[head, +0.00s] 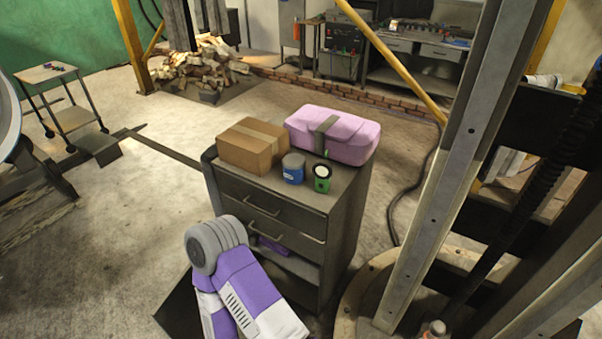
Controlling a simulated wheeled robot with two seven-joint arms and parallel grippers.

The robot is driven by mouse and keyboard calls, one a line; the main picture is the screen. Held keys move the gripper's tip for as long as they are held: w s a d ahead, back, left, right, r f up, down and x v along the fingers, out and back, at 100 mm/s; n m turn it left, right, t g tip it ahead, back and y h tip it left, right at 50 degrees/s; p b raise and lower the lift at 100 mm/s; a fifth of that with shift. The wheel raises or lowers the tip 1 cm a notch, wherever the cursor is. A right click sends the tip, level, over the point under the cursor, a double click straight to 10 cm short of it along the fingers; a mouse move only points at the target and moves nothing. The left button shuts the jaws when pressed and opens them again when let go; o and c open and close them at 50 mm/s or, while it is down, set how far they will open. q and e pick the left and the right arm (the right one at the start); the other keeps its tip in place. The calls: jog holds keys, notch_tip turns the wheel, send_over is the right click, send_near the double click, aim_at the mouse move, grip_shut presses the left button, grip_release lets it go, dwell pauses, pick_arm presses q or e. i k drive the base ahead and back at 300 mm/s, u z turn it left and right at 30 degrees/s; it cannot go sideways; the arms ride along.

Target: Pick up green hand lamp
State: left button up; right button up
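The green hand lamp (322,178) stands on top of a dark grey drawer cabinet (338,192), near its front edge. It has a green body and a pale round face with a dark rim. Nothing holds it. A blue can with a grey lid (293,169) stands just left of it. A purple and white arm link of mine with a grey joint is in front of the cabinet at the bottom. Neither of my grippers is in view.
A cardboard box (252,146) and a pink case with a grey strap (334,134) sit behind the lamp on the cabinet. A steel column (442,170) rises close on the right. A cart (62,104) stands far left. Open floor lies left of the cabinet.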

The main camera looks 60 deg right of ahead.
aim_at(322, 169)
jog(key=i, duration=0.9)
jog(key=z, duration=1.95)
